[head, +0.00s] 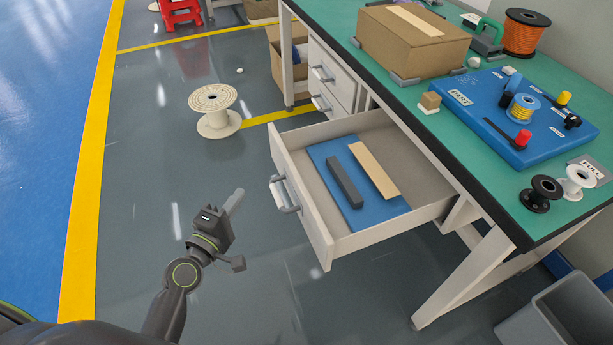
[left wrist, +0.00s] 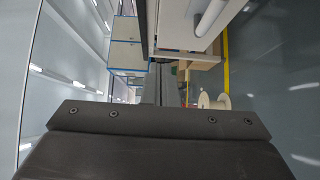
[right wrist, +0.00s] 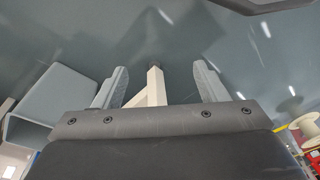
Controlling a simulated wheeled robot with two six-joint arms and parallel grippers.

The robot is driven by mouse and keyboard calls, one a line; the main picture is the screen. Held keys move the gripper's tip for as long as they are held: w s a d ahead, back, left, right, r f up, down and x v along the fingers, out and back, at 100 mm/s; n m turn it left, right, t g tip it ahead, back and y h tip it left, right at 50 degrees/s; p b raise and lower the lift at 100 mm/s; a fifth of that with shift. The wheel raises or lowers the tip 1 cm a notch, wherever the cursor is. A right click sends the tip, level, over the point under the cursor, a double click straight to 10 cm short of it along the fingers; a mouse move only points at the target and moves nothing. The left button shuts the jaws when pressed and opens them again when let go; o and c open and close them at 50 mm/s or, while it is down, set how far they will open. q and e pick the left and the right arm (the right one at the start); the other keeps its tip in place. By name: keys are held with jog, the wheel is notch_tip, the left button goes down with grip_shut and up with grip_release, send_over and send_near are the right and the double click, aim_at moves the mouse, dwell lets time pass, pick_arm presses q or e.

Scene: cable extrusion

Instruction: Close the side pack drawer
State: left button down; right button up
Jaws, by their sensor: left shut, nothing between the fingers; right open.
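The side pack drawer (head: 300,205) is pulled well out from under the green-topped workbench in the head view. Its grey handle (head: 284,194) is on the front panel, facing left. Inside lie a blue board (head: 392,207), a dark grey bar (head: 343,177) and a tan bar (head: 374,170). My left gripper (head: 238,194) is shut and empty, left of the drawer front and apart from the handle. A pale handle (left wrist: 210,17) shows at the top of the left wrist view. My right gripper (right wrist: 163,78) is open and empty in the right wrist view, outside the head view.
The workbench (head: 480,195) carries a cardboard box (head: 412,42), a blue fixture board (head: 515,115) and spools. A bench leg (head: 465,275) slants down right of the drawer. A grey bin (head: 560,320) stands lower right. A cream spool (head: 214,112) stands on otherwise open floor.

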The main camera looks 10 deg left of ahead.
pick_arm(q)
jog(key=p, duration=0.2)
send_near(282, 153)
jog(key=w+a, duration=0.2)
jog(key=w, duration=0.2)
jog(key=shift+w+d+f, duration=0.1)
jog(key=shift+w+d, duration=0.25)
jog(key=shift+d, duration=0.2)
jog(key=shift+w+d+f, duration=0.1)
jog(key=shift+w+d, duration=0.25)
jog(key=shift+d, duration=0.25)
jog(key=shift+w+d, duration=0.25)
jog(key=shift+d, duration=0.05)
pick_arm(e)
jog(key=shift+s+d+f+g, duration=0.15)
jog(key=shift+s+f+g, duration=0.15)
jog(key=shift+f, duration=0.2)
jog(key=shift+s+d+f+g, duration=0.1)
jog(key=shift+s+f+g, duration=0.15)
jog(key=shift+f, duration=0.2)
jog(key=shift+w, duration=0.25)
